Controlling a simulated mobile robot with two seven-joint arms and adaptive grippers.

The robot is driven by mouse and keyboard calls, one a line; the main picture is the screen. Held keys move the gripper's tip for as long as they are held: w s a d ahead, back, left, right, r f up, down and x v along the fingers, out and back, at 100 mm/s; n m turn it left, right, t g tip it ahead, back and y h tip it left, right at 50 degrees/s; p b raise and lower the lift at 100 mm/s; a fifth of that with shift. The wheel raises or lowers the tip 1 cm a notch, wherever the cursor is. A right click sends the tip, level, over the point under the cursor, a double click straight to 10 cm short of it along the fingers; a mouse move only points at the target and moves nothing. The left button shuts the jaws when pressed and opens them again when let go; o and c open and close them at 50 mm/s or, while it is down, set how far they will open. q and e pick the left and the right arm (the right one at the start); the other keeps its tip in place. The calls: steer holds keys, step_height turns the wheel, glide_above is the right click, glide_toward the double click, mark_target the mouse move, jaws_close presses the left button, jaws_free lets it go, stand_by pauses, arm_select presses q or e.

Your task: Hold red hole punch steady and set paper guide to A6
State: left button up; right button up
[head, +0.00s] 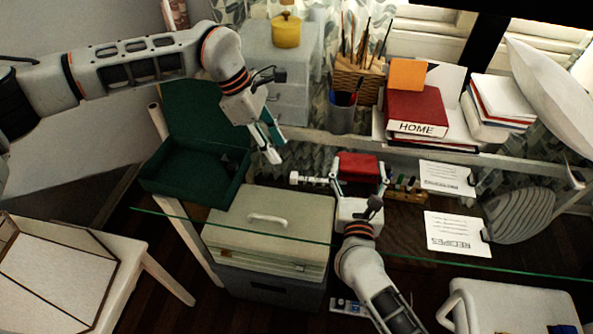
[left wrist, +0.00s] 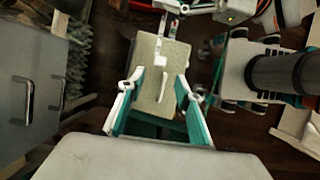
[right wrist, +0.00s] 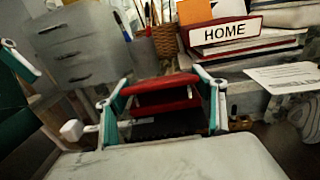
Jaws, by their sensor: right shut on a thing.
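The red hole punch (head: 358,167) sits on the glass desk, right of centre in the head view. My right gripper (head: 359,184) is shut on it, with one finger on each side; the right wrist view shows the punch (right wrist: 163,92) between the fingers. The white paper guide (head: 308,179) sticks out to the left of the punch, its end (right wrist: 71,130) clear of the right fingers. My left gripper (head: 273,147) hangs above and left of the guide, open and empty, fingers apart in the left wrist view (left wrist: 160,85). The guide's size marks are too small to read.
An open green box (head: 190,178) lies at the left. A beige file box (head: 270,215) stands beneath the glass. A pencil cup (head: 342,116), a red HOME binder (head: 415,108) and drawers (head: 280,70) stand behind. A RECIPES card (head: 455,233) is at the right.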

mark_target(293, 174)
arm_select(q)
steer(key=x, duration=1)
steer(key=shift+f, duration=0.2)
steer(key=shift+c, duration=0.4)
